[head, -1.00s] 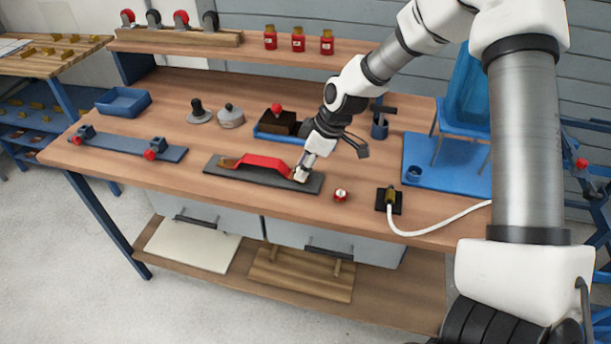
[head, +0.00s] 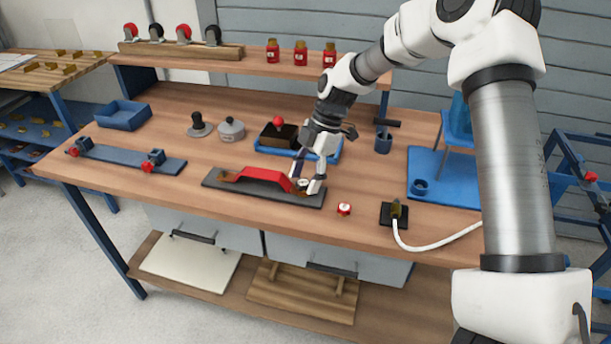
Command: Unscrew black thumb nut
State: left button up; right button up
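A red handle-shaped part (head: 262,175) lies on a dark rectangular plate (head: 225,185) at the front middle of the bench. Its ends look brown. My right gripper (head: 306,185) points down over the right end of the red part, with its two fingers apart. A small pale and dark round thing (head: 303,183) shows between the fingertips. I cannot tell whether the fingers touch it, or whether it is the black thumb nut. I cannot make out a black thumb nut clearly elsewhere. My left gripper is not in view.
A blue tray with a dark block (head: 279,137) stands behind the gripper. A blue clamp bar (head: 125,157) lies left.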

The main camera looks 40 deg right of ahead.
jog(key=shift+s+r+m, duration=0.1)
jog(key=shift+r+m, duration=0.05)
jog(key=shift+m, duration=0.15)
jog(key=m+t+p, duration=0.1)
jog(key=m+p, duration=0.2)
jog(key=m, duration=0.1)
jog(key=m+t+p, duration=0.1)
jog(key=m+p, duration=0.1)
jog(key=shift+s+a+r+m+t+h+p, duration=0.15)
jog(key=shift+s+r+m+t+h+p, duration=0.15)
jog(key=shift+h+p, duration=0.1)
jog(key=m+h+p, duration=0.1)
jog(key=m+p, duration=0.2)
jog(key=p, duration=0.1)
jog(key=m+t+h+p, duration=0.1)
jog(key=m+p, duration=0.3)
jog(key=p, duration=0.1)
jog(key=m+h+p, duration=0.1)
jog(key=m+p, duration=0.3)
jog(key=p, duration=0.1)
jog(key=shift+s+a+f+t+h, duration=0.2)
jog(key=shift+a+t+h, duration=0.1)
jog(key=shift+t, duration=0.1)
jog(key=shift+f+m, duration=0.1)
jog(key=shift+m, duration=0.5)
jog(key=shift+f+h, duration=0.15)
jog(key=shift+h, duration=0.15)
jog(key=shift+w, duration=0.1)
jog(key=c, duration=1)
